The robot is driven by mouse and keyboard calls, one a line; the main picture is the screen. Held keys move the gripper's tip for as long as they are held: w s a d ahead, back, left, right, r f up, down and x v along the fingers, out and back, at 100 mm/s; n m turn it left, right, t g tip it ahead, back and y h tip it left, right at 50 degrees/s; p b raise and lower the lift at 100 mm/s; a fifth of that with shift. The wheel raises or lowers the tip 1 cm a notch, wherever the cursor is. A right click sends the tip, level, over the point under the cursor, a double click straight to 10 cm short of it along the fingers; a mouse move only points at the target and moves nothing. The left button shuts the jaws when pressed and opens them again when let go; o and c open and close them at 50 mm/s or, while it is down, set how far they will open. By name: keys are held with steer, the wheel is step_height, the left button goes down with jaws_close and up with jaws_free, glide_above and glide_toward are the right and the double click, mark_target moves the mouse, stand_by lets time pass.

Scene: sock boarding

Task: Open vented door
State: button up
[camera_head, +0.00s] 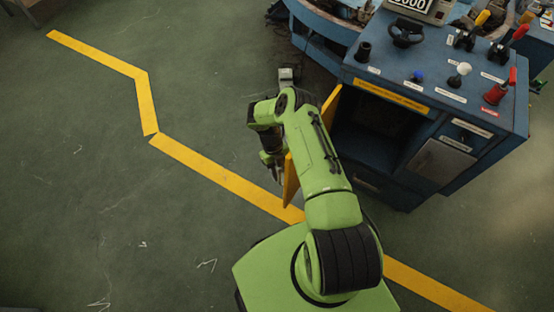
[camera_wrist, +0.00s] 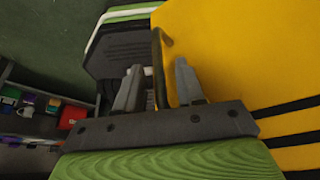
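The yellow vented door (camera_head: 291,182) stands swung out from the blue cabinet (camera_head: 420,185), and the dark compartment (camera_head: 375,130) behind it shows. In the wrist view the door (camera_wrist: 240,50) fills the right side, with black vent slots at its lower right. A thin dark handle (camera_wrist: 166,38) shows near the door's left edge. My gripper (camera_head: 274,172) is at the door's outer, left side. In the wrist view its two fingers (camera_wrist: 157,75) are apart, with the door's edge between them in the picture. I cannot tell whether they touch the door.
Levers and knobs, including a red one (camera_head: 495,93), stand on the cabinet's top. A yellow floor line (camera_head: 225,180) crosses the green floor. The floor to the left is clear. The wrist view shows shelves with small items (camera_wrist: 40,108) at the left.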

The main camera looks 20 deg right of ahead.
steer(key=p+v, duration=0.2)
steer(key=v, duration=1.2)
steer(key=shift+r, duration=0.2)
steer(key=shift+r, duration=0.1)
